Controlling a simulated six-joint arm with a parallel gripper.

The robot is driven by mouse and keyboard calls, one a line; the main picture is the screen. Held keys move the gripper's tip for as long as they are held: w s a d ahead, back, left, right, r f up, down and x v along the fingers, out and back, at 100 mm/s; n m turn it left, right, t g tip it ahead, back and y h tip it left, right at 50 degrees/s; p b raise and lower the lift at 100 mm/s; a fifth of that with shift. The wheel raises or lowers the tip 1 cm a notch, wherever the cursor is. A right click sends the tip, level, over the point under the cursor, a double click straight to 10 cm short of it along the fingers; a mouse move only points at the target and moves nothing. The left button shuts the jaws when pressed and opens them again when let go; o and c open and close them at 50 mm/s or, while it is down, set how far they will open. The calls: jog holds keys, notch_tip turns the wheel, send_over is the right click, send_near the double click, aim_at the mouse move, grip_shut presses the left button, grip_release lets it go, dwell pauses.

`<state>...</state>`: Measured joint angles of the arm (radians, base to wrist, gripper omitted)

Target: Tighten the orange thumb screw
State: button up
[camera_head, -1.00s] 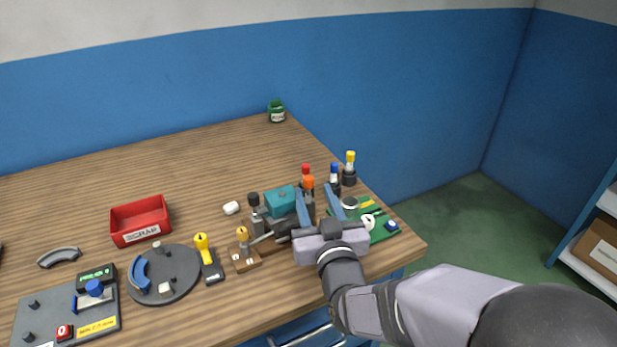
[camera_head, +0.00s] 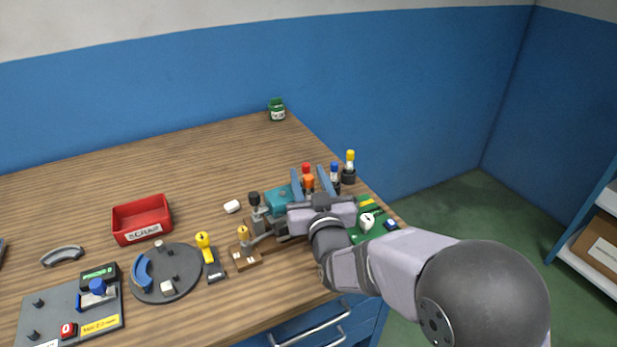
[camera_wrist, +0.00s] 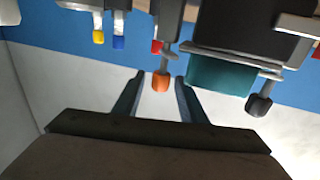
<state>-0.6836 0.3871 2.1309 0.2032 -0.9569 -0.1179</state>
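The orange thumb screw (camera_head: 308,184) stands among the fixtures at the right part of the bench. In the wrist view its orange knob (camera_wrist: 161,83) sits on a grey stem between the two blue fingers. My gripper (camera_head: 309,172) is open around it, with a visible gap on both sides of the knob in the wrist view (camera_wrist: 159,80). A teal block (camera_head: 281,199) sits in a clamp just left of the screw. The screw's lower part is hidden by my gripper in the head view.
A red-capped post (camera_head: 306,168), a blue-capped post (camera_head: 335,172) and a yellow-capped post (camera_head: 350,162) stand close by. A black-knobbed clamp (camera_head: 254,203) is to the left. A green board (camera_head: 380,222) lies to the right. The back of the bench is mostly clear.

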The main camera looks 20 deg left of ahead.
grip_shut()
jog(key=shift+a+m+t+h, duration=0.1)
jog(key=shift+m+t+h, duration=0.35)
jog(key=shift+h, duration=0.25)
jog(key=shift+m+t+h, duration=0.25)
jog(key=shift+m+h, duration=0.3)
jog(key=shift+h, duration=0.15)
jog(key=shift+r+m+t+h+p, duration=0.1)
jog(key=shift+m+t+h+p, duration=0.4)
jog(key=shift+m+h+p, duration=1.25)
jog(key=shift+h+b, duration=0.3)
jog(key=shift+h, duration=0.85)
jog(key=shift+m+h, duration=0.35)
jog(key=shift+h, duration=0.05)
jog(key=shift+o, duration=0.5)
grip_release()
